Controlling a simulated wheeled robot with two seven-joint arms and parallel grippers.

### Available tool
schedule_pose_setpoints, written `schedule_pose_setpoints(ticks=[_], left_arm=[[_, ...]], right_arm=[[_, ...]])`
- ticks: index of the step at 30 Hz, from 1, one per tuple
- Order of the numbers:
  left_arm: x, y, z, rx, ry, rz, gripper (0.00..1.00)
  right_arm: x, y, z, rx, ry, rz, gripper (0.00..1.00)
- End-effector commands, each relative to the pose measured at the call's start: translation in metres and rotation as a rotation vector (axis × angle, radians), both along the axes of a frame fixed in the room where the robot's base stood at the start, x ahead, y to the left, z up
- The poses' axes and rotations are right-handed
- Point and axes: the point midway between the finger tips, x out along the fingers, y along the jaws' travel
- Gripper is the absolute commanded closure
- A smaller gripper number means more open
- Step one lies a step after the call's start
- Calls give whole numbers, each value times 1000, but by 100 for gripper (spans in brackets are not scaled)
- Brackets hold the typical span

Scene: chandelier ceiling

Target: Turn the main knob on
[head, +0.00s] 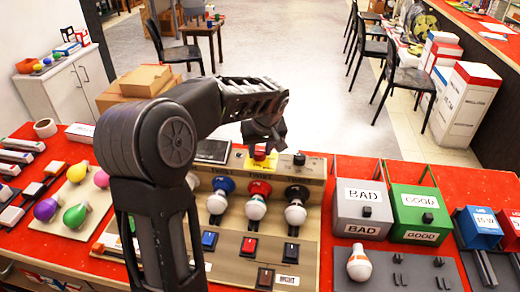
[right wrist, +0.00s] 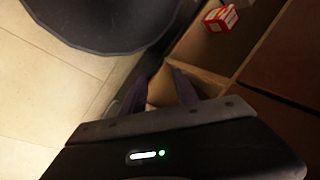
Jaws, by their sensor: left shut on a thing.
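A wooden test panel (head: 228,258) stands on the red table. At its back a red knob (head: 259,155) sits on a yellow base, and a black knob (head: 299,159) stands to its right. The labels are too small to read, so I cannot tell which is the main knob. My left gripper (head: 264,146) points down at the red knob and is shut on it; the fingertips partly hide it. My right gripper (right wrist: 160,92) shows only in the right wrist view, its dark fingers apart and empty, away from the panel.
Bulbs sit in blue, red and black sockets (head: 258,188) on the panel, with rocker switches (head: 249,247) in front. Grey BAD (head: 345,211) and green GOOD (head: 402,218) boxes stand right. Loose coloured bulbs (head: 75,215) lie left. A wooden shelf (right wrist: 235,50) is near my right gripper.

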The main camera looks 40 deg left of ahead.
Motion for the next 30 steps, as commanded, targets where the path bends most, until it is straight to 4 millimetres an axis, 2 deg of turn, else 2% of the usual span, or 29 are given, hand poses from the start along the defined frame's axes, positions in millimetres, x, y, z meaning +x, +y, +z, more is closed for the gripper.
schedule_pose_setpoints(ticks=[17, 30], left_arm=[[0, 1, 0, 0, -2, -59, 100], [-1, 3, 0, 1, -3, -361, 100]], right_arm=[[0, 0, -3, 0, 0, 0, 64], [0, 0, -10, 0, -1, 0, 64]])
